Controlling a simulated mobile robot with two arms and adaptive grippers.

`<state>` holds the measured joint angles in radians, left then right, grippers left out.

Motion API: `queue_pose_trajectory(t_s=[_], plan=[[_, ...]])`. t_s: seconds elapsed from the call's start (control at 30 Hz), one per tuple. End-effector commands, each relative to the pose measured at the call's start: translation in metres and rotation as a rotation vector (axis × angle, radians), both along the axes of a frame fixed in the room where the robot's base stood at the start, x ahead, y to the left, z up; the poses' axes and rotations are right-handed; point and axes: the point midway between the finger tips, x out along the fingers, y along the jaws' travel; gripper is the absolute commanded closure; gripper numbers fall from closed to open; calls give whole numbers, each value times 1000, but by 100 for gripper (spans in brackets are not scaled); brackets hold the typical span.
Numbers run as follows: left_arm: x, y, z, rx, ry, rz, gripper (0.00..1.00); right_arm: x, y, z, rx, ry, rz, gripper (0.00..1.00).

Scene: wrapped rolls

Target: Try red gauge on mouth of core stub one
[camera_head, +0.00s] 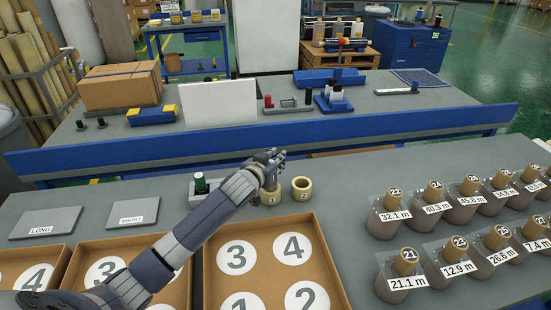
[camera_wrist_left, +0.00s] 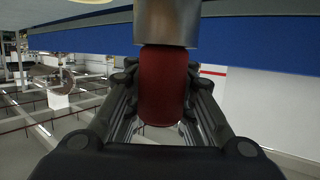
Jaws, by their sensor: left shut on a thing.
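In the head view my left gripper (camera_head: 278,155) is over core stub one (camera_head: 270,198), a short tan tube on the near table; the arm partly covers the stub. In the left wrist view the gripper is shut on the red gauge (camera_wrist_left: 162,88): its red grip is between the fingers, and a wide grey metal part (camera_wrist_left: 167,22) extends beyond them. The gauge cannot be made out in the head view. Whether it touches the stub's mouth cannot be told. My right gripper is not in view.
Core stub two (camera_head: 301,188) stands just right of stub one. A grey holder with a green-topped piece (camera_head: 200,183) is to the left. Numbered trays (camera_head: 325,255) lie in front. Several labelled rolls (camera_head: 405,265) stand at right. A blue rail (camera_head: 270,138) runs behind.

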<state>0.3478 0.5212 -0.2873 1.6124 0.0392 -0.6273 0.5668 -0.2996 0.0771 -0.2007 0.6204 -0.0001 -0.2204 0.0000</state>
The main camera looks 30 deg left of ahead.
Motion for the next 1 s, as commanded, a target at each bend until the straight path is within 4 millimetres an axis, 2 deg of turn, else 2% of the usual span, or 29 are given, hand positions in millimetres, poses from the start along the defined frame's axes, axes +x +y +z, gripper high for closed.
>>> queue_pose_trajectory(t_s=[0.1,1.0], plan=[[0,0,11,0,-4,0,100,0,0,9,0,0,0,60],[1,0,56,0,-6,0,100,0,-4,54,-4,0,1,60]])
